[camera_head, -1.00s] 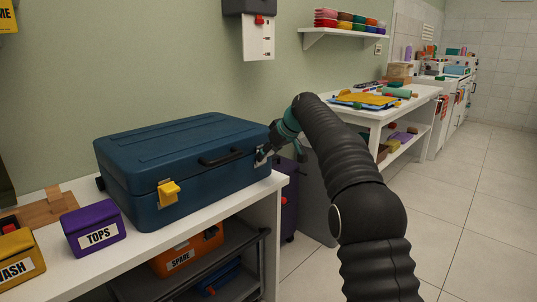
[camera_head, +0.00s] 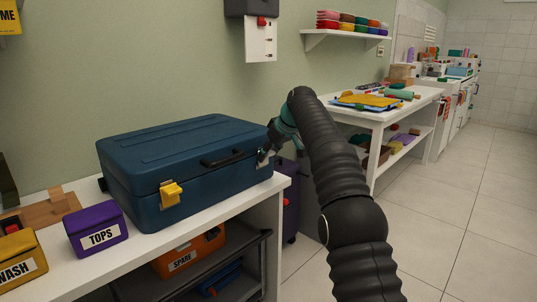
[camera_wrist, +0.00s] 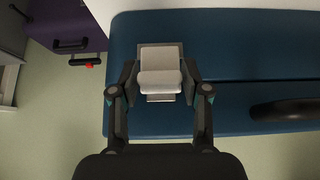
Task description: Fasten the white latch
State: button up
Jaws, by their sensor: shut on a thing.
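The closed blue case (camera_head: 190,165) lies on the white shelf top in the head view. It also fills much of the wrist view (camera_wrist: 240,60). The white latch (camera_wrist: 159,75) is on the case's front, near one end, across the seam between lid and body. My gripper (camera_wrist: 160,82) is shut on the white latch, with one finger at each side of it. In the head view my gripper (camera_head: 266,153) is at the case's right front corner and mostly hides the latch. A yellow latch (camera_head: 171,193) sits on the left part of the case's front.
A black handle (camera_head: 222,158) sticks out between the two latches. A purple TOPS box (camera_head: 95,229) and a yellow WASH box (camera_head: 20,259) stand left of the case. An orange SPARE box (camera_head: 188,252) is on the shelf below. The floor at right is clear.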

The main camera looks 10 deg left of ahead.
jog(key=o, duration=1)
jog(key=shift+w, duration=0.1)
jog(key=shift+d+r, duration=0.1)
jog(key=shift+v, duration=5.85)
